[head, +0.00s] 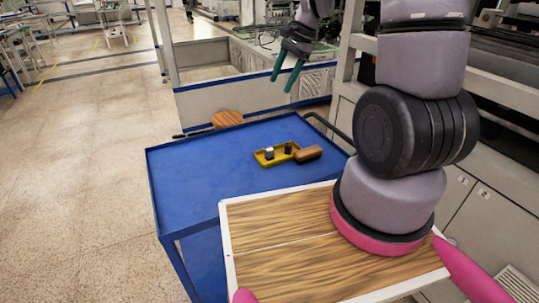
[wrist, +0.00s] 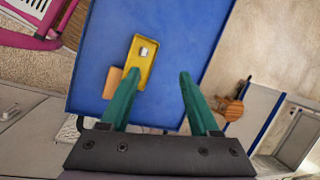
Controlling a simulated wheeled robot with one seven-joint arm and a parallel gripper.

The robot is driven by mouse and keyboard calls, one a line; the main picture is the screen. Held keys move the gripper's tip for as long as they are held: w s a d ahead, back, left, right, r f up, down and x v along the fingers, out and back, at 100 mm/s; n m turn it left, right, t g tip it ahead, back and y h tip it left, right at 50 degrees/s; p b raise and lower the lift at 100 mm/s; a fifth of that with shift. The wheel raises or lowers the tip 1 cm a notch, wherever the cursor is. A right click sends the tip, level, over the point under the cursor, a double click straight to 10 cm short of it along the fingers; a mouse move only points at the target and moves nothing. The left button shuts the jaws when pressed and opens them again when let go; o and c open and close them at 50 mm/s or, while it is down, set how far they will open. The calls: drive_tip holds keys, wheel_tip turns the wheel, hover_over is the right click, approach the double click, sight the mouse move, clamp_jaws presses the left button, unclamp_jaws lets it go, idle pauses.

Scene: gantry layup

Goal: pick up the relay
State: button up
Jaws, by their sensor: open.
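A yellow tray (head: 262,160) lies on the blue table, also seen in the wrist view (wrist: 148,72). It holds a small silver-grey block (head: 269,153) at one end, also in the wrist view (wrist: 144,53), and a small dark upright piece (head: 288,148) at the other. I cannot tell for sure which is the relay. The dark piece is not clear in the wrist view, where a finger covers part of the tray. My gripper (head: 281,85) has green fingers, spread and empty, well above and beyond the table; it also shows in the wrist view (wrist: 159,74).
A brown block (head: 308,153) lies beside the tray, touching or nearly so. The blue table (head: 190,180) is otherwise bare, with a raised rim. A round wooden stool (head: 227,118) stands behind it. A white-framed gantry and machine are behind and to the right.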

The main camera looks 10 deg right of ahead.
wheel_tip(320, 180, down, 16)
drive_tip(key=w+m+g, duration=0.2)
drive_tip(key=m, duration=0.1)
hover_over(270, 149)
drive_tip(key=d, duration=0.2)
drive_tip(key=shift+m, duration=0.3)
drive_tip(key=f, duration=0.5)
drive_tip(key=shift+s+d+f, duration=0.1)
drive_tip(key=shift+s, duration=0.15)
drive_tip(key=shift+w+x, duration=0.2)
drive_tip(key=shift+x, duration=1.3)
drive_tip(key=shift+w+x, duration=0.15)
drive_tip(key=shift+x, duration=1.3)
clamp_jaws()
